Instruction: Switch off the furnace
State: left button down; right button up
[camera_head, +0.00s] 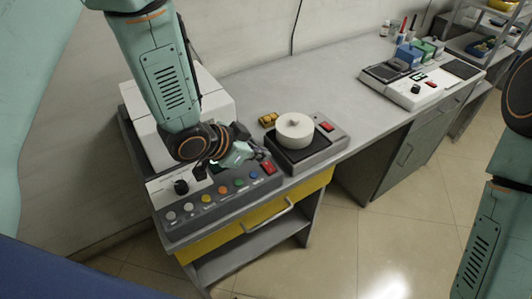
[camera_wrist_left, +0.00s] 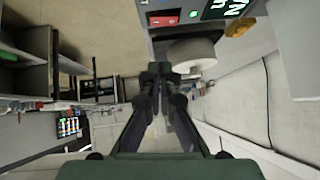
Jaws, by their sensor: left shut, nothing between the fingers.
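The furnace appears to be the white boxy unit (camera_head: 218,106) at the left of the bench. My arm hides part of the furnace and panel. In the left wrist view the shut fingertips (camera_wrist_left: 159,69) point down the middle. A red switch (camera_wrist_left: 163,20), green light and lit display show at the top there. My right gripper is out of view.
A white round pot (camera_head: 294,130) stands on a hot plate with its own red switch (camera_head: 327,127), right of the furnace. A yellow item (camera_head: 268,119) lies behind it. A second instrument (camera_head: 412,92) stands farther right. Grey bench between them is clear.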

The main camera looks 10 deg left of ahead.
pick_arm(q)
jog(key=v, duration=0.7)
jog(key=shift+w+f, duration=0.1)
jog(key=shift+a, duration=0.1)
